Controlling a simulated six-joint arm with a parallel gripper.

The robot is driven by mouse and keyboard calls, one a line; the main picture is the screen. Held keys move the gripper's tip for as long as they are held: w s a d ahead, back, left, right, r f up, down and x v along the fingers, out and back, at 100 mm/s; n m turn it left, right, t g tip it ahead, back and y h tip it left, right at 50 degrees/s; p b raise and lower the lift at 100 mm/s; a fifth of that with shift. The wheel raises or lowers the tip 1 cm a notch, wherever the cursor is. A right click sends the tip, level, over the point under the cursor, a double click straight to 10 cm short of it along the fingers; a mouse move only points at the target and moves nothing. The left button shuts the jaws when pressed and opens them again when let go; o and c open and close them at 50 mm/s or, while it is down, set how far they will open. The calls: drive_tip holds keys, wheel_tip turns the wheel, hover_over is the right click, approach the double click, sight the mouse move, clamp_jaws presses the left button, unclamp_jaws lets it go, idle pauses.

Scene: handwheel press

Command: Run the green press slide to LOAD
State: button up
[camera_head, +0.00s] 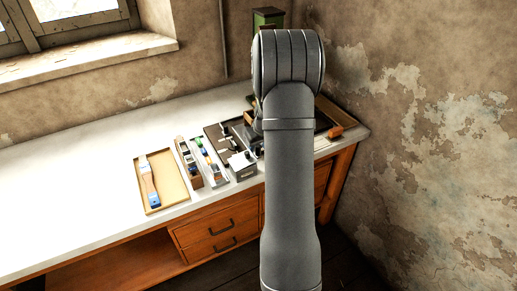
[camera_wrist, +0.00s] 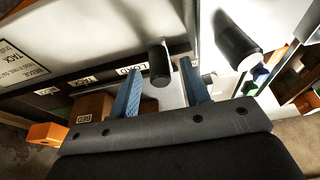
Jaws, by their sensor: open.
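A green upright body (camera_head: 267,18), seemingly the press, shows behind my arm in the head view; the arm hides most of it. In the wrist view a pale panel carries a LOAD label (camera_wrist: 131,69) and further labels to its left. A short black cylindrical grip (camera_wrist: 159,66) stands close by the LOAD label. A second, larger black grip (camera_wrist: 238,46) is to its right. My gripper (camera_wrist: 162,72) is open, its two blue fingers on either side of the first black grip in the picture. I cannot tell whether they touch it. The slide itself is not clear.
On the bench (camera_head: 75,165) are a cardboard tray (camera_head: 178,184) with a brush, narrow tool trays and a grey box (camera_head: 242,165). The left bench top is clear.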

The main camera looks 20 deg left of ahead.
drive_tip(key=shift+o, duration=1.4)
wheel_tip(320, 180, up, 6)
drive_tip(key=shift+r, duration=0.25)
drive_tip(key=shift+s+f, duration=0.1)
drive_tip(key=shift+f, duration=2.55)
